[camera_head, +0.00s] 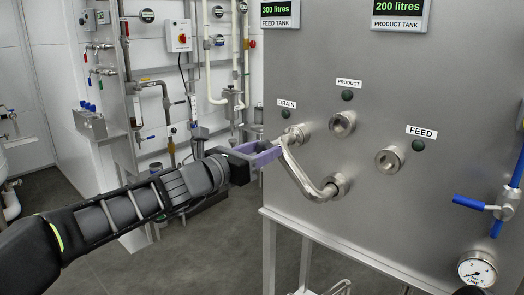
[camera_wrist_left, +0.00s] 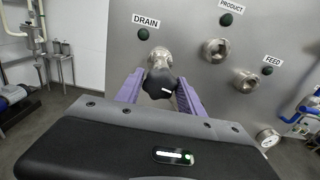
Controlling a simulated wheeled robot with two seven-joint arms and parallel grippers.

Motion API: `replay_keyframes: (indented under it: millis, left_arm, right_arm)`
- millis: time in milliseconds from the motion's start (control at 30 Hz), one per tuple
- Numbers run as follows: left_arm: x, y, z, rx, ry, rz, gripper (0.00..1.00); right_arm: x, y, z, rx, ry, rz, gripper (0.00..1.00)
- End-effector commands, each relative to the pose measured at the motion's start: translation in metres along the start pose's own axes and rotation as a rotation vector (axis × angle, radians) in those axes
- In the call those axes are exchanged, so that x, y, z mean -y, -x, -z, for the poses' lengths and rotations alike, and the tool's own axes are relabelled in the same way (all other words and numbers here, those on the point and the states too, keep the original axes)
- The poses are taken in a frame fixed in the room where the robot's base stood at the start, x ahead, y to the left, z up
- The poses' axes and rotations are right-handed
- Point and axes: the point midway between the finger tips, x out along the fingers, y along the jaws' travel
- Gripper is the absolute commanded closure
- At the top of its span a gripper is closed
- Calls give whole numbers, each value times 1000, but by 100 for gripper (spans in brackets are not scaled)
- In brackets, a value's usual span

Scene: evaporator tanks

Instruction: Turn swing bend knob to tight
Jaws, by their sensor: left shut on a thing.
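The swing bend (camera_head: 303,175) is a curved steel pipe on the front of the steel tank panel. Its upper left end is at the DRAIN port (camera_head: 298,134) and its lower end is at an unlabelled port (camera_head: 335,186). The black swing bend knob (camera_wrist_left: 159,83) is at the DRAIN end, with a small white mark on it. My left gripper (camera_head: 265,153) has purple fingers. In the left wrist view they lie on either side of the knob, shut on it. The fingers and arm largely hide the knob in the head view. My right gripper is not in view.
The PRODUCT port (camera_head: 342,124) and FEED port (camera_head: 388,160) are open stubs to the right. A blue-handled valve (camera_head: 470,202) and a pressure gauge (camera_head: 477,269) stand at the far right.

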Motion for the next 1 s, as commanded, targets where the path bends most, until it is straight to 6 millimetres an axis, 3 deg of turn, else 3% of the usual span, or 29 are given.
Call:
replay_keyframes:
  millis: [467,1000]
  left_arm:
    - [0,0,2,1,-75,-1,95]
    - [1,0,3,2,-492,-1,95]
  right_arm:
    - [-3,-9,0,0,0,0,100]
    - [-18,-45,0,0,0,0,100]
